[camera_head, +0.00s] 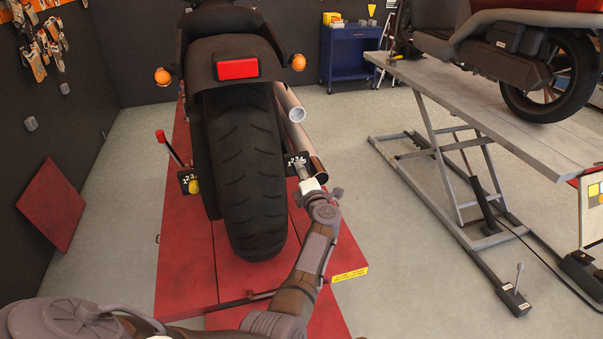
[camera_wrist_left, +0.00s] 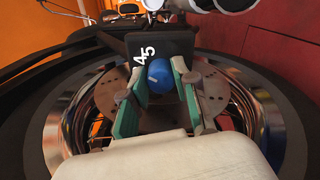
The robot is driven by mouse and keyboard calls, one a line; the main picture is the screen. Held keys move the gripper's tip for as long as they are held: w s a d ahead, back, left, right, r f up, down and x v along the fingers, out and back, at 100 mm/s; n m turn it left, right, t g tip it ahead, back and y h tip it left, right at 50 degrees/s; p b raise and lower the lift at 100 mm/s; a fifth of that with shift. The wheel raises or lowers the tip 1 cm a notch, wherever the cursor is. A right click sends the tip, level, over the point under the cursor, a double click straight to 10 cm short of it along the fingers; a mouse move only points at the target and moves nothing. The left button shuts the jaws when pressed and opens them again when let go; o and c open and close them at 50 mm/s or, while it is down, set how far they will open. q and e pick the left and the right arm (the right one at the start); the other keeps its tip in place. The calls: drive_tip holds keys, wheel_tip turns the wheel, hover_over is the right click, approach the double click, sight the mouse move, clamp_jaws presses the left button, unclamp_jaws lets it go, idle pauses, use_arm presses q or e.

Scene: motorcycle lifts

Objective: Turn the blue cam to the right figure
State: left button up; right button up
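The blue cam (camera_wrist_left: 159,74) shows in the left wrist view in front of a black plate (camera_wrist_left: 160,47) with white figures; a 4 and a 5 can be read. My left gripper (camera_wrist_left: 160,82) has its green pads on either side of the cam, which fills the gap between their tips. A pale mark shows on the cam's lower left. In the head view my left gripper (camera_head: 302,175) reaches the numbered plate (camera_head: 297,160) right of the rear tyre and hides the cam there. My right gripper is not in view.
The motorcycle's rear tyre (camera_head: 248,165) stands close left of my gripper on a red lift (camera_head: 185,270). A second numbered plate (camera_head: 187,182) with a yellow cam (camera_head: 194,187) and a red-knobbed lever (camera_head: 167,145) are at its left. Exhaust pipes (camera_head: 293,112) hang above.

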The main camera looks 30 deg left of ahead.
use_arm(q)
drive_tip(key=o, duration=0.4)
drive_tip(key=shift+a, duration=0.15)
drive_tip(key=shift+o, duration=0.2)
